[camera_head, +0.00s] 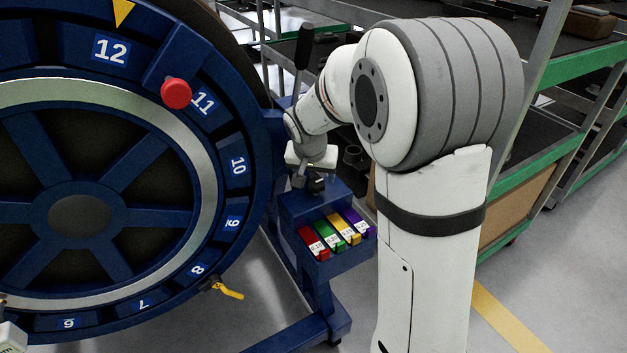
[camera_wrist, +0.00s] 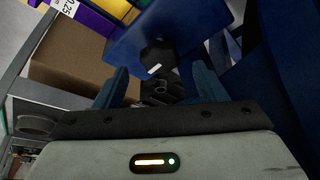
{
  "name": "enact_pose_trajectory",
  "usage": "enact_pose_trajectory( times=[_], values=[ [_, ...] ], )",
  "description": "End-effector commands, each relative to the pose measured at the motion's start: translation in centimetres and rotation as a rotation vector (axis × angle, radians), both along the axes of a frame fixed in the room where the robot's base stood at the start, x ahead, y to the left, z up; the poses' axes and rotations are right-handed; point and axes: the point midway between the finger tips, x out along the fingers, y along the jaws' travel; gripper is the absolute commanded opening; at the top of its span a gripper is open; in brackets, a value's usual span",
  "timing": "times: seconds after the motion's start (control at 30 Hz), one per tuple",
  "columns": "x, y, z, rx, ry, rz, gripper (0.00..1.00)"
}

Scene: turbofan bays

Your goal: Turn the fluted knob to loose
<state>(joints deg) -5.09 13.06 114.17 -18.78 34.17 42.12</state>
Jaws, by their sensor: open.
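A black knob (camera_wrist: 158,56) with a white mark sits on a blue panel in the wrist view. Its fluting is hard to make out. In the head view, a small dark shape that looks like this knob (camera_head: 317,186) shows at the top of the blue stand, just under my gripper (camera_head: 313,172). In the wrist view, my gripper (camera_wrist: 160,84) has its two blue fingers spread apart. The knob lies beyond the fingertips, roughly centred on the gap, and nothing is held. I cannot tell any contact, and any loose or tight label is not legible.
A blue stand (camera_head: 290,207) carries red, green, yellow and purple labelled blocks (camera_head: 337,233) below my gripper. The large blue numbered ring (camera_head: 252,130), with a red button (camera_head: 176,93), stands close on the left. Shelving with green edges (camera_head: 560,75) stands behind on the right.

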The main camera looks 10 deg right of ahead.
Motion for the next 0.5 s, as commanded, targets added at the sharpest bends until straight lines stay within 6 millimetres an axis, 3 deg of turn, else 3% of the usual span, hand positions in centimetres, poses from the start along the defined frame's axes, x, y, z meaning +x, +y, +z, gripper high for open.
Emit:
enact_pose_trajectory(
  times=[0.2, 0.5],
  values=[
    [0.9, -0.4, -2.6, -0.001, 0.001, 0.001, 0.65],
    [1.2, -0.6, -3.1, 0.000, -0.001, 0.000, 0.65]
  ],
)
